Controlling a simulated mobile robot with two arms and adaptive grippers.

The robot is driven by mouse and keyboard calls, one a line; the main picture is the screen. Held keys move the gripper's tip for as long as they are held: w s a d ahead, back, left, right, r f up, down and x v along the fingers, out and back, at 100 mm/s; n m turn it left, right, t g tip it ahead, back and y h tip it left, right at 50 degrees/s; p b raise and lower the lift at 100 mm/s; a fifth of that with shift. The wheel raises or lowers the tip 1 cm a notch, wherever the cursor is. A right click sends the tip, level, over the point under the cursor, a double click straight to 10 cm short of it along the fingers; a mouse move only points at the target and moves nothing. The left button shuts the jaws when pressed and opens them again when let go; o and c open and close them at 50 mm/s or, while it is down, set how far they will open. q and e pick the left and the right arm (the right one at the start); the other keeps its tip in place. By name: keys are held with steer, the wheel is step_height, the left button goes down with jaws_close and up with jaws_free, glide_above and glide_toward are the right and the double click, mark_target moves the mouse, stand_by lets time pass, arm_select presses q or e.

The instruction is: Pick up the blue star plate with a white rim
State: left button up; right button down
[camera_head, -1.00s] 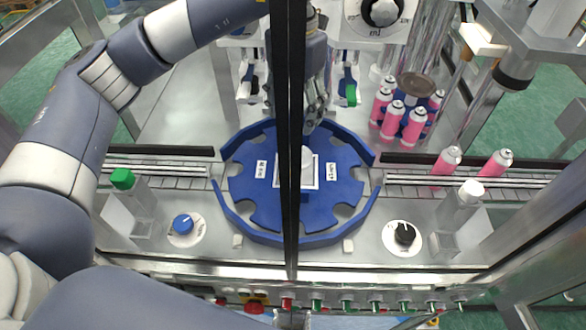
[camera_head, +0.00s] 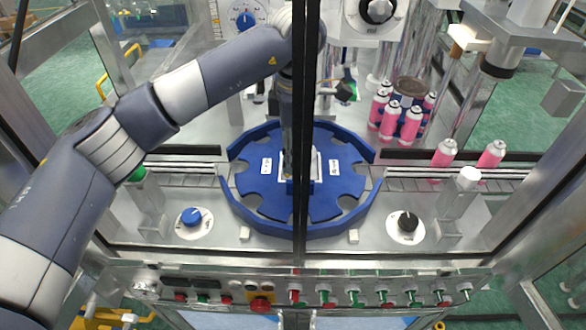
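The blue star plate (camera_head: 262,192) lies flat at the centre of the machine in the head view. It has rounded notches around its edge, two white labels, and a white-edged square at its hub, partly hidden by a dark upright door post. A raised blue guard (camera_head: 243,222) curves around it. My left arm comes in from the left and bends down over the hub. My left gripper (camera_head: 287,150) points down at the hub, close above or touching it. The post hides its fingers, so its opening and any contact are unclear. My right gripper is out of view.
Dark door posts (camera_head: 303,110) cross in front of the plate. Pink cans (camera_head: 410,124) stand at the back right, with two more (camera_head: 443,153) on the right conveyor. A blue knob (camera_head: 191,217) and a black knob (camera_head: 407,222) flank the guard. A button panel (camera_head: 345,290) runs along the front.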

mark_target(298, 181)
arm_select(q)
step_height(298, 181, down, 3)
steer(key=shift+f+p, duration=0.1)
steer(key=shift+p, duration=0.25)
steer(key=shift+d+f+p, duration=0.1)
steer(key=shift+f+p, duration=0.4)
step_height(298, 181, down, 3)
steer(key=shift+s+d+f+p, duration=0.1)
steer(key=shift+d+f+p, duration=0.05)
steer(key=shift+p, duration=0.75)
steer(key=shift+f, duration=0.55)
steer(key=shift+r, duration=0.1)
jaws_close()
